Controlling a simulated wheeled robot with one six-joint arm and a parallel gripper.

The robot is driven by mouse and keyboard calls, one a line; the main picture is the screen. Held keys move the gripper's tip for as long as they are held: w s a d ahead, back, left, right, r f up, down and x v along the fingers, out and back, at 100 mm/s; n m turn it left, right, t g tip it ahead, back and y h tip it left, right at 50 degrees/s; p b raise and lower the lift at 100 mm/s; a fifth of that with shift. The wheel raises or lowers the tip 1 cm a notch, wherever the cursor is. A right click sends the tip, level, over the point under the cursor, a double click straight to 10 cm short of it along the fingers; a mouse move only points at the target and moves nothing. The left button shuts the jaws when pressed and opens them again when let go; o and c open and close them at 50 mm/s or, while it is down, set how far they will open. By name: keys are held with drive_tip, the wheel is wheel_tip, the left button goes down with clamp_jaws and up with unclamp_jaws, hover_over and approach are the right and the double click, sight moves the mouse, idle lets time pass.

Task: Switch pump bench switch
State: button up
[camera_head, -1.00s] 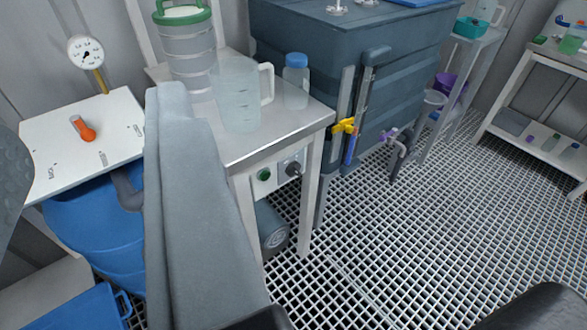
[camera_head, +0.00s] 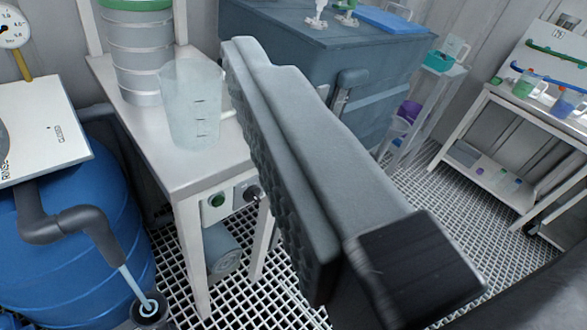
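The pump bench (camera_head: 180,172) is a pale metal table at centre left. A small light panel on its front edge carries a round green button (camera_head: 217,200) and, right of it, a dark rotary knob (camera_head: 252,192), which seems to be the switch. The knob is close beside the finger in the picture, and its setting is too small to read. One long grey finger of my gripper (camera_head: 290,130) crosses the middle of the view and hides the bench's right end. Its ribbed pad faces left with nothing against it. The other finger is out of view.
A clear jug (camera_head: 194,115) and a ringed vessel (camera_head: 143,65) stand on the bench. A blue barrel (camera_head: 70,240) with a grey pipe is at left. A dark tank (camera_head: 300,45) stands behind. Grated floor (camera_head: 420,215) lies open toward the right shelf (camera_head: 470,155).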

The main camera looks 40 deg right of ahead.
sight(256, 198)
drive_tip(key=w+d+f+n, duration=0.3)
drive_tip(key=w+d+f, duration=0.45)
drive_tip(key=f, duration=0.25)
drive_tip(key=w+d+f+n, duration=0.3)
drive_tip(key=w+d+f, duration=0.4)
drive_tip(key=w+f, duration=0.15)
drive_tip(key=s+d+f+n+y, duration=0.1)
drive_tip(key=s+d+f+y, duration=0.15)
drive_tip(key=f, duration=0.55)
drive_tip(key=s+d+f+y, duration=0.1)
drive_tip(key=d+f+y, duration=0.15)
drive_tip(key=f, duration=0.55)
drive_tip(key=s+d+f+n+y, duration=0.1)
drive_tip(key=s+d+f+y, duration=0.1)
drive_tip(key=d+f, duration=0.35)
drive_tip(key=f+x, duration=0.1)
drive_tip(key=x, duration=0.5)
drive_tip(key=a+x, duration=0.1)
drive_tip(key=x, duration=0.4)
drive_tip(key=f+x, duration=0.1)
drive_tip(key=x, duration=0.5)
drive_tip(key=shift+w+a+f, duration=0.15)
drive_tip(key=shift+a+f, duration=0.15)
drive_tip(key=shift+f, duration=0.05)
drive_tip(key=c, duration=1)
